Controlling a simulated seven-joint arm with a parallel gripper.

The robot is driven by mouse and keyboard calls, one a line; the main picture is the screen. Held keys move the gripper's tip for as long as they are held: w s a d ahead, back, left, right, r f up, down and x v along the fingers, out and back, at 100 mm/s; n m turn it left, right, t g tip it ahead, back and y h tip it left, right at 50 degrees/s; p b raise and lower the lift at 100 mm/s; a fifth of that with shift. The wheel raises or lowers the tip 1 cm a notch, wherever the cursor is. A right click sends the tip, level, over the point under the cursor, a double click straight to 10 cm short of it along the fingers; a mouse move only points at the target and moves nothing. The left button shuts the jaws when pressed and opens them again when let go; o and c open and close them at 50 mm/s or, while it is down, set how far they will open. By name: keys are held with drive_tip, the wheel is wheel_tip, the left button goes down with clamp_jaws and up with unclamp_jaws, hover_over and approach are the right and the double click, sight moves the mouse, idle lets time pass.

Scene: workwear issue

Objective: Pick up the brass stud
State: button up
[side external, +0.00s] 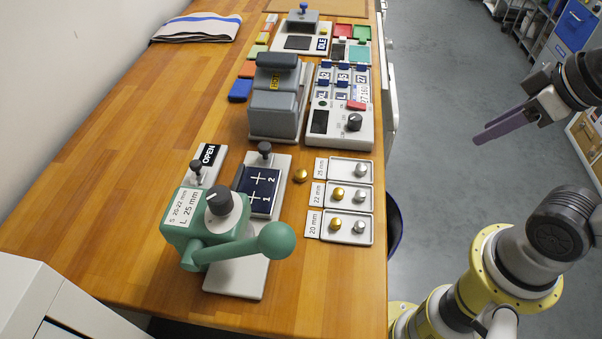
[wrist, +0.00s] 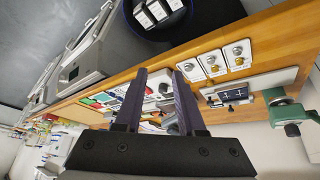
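A loose brass stud (side external: 300,175) lies on the wooden table, left of the stack of three small trays. Another brass stud (side external: 338,193) sits in the 22 mm tray (side external: 348,208), left of a silver stud. A third brass stud (side external: 335,224) sits in the 20 mm tray (side external: 345,241), also beside a silver stud. The 25 mm tray (side external: 347,178) shows only a silver stud (side external: 360,170). My gripper (side external: 482,140) is out to the right of the table, over the floor. In the wrist view its fingers (wrist: 159,73) are apart with nothing between them.
A green-handled press (side external: 240,245) stands at the near left of the trays. A grey machine (side external: 277,105) and a control box (side external: 340,125) stand behind them. A dark bin (side external: 396,225) is below the table's right edge. The table's left side is mostly bare.

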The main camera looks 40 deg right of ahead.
wheel_tip(320, 180, up, 3)
drive_tip(key=w+a+n, duration=0.1)
drive_tip(key=w+n, duration=0.1)
drive_tip(key=n, duration=0.2)
drive_tip(key=n+g+y, duration=0.4)
drive_tip(key=n+g, duration=0.1)
drive_tip(key=n, duration=0.6)
hover_over(303, 172)
drive_tip(key=d, duration=0.3)
wheel_tip(303, 172, down, 13)
drive_tip(key=shift+s+f, duration=0.1)
drive_tip(key=shift+s, duration=0.05)
drive_tip(key=shift+y, duration=0.3)
drive_tip(key=shift+x, duration=3.05)
clamp_jaws()
